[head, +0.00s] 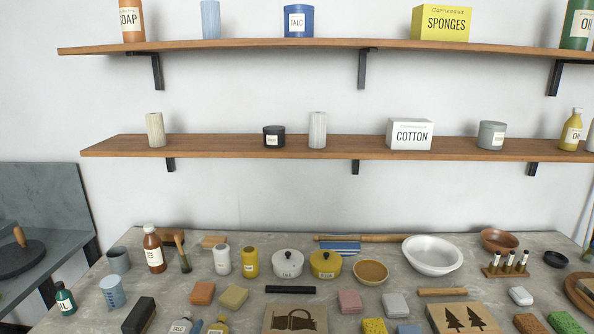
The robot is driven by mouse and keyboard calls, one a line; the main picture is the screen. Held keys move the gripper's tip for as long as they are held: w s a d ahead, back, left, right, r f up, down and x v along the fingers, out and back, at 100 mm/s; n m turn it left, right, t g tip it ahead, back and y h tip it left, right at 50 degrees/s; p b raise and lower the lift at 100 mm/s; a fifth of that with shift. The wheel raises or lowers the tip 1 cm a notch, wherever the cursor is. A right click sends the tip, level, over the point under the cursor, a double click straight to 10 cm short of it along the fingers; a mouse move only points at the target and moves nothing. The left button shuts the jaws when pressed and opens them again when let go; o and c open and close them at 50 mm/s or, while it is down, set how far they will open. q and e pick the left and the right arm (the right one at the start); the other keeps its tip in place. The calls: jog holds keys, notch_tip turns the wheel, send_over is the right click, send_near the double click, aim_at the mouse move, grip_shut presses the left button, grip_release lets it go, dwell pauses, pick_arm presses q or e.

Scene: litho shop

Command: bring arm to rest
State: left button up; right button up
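Neither of my grippers shows in the head view, and no part of my arms can be made out. Whether the grippers are open, shut or holding anything is hidden. The grey stone-topped table (225,297) lies below the view's middle, crowded with printing supplies.
Two wooden shelves, upper (250,44) and lower (250,151), cross the wall. On the table stand a brown bottle (153,250), a lidded white pot (287,264), a yellow pot (325,264) and a white bowl (432,255). A slate-coloured bench (45,200) is at left.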

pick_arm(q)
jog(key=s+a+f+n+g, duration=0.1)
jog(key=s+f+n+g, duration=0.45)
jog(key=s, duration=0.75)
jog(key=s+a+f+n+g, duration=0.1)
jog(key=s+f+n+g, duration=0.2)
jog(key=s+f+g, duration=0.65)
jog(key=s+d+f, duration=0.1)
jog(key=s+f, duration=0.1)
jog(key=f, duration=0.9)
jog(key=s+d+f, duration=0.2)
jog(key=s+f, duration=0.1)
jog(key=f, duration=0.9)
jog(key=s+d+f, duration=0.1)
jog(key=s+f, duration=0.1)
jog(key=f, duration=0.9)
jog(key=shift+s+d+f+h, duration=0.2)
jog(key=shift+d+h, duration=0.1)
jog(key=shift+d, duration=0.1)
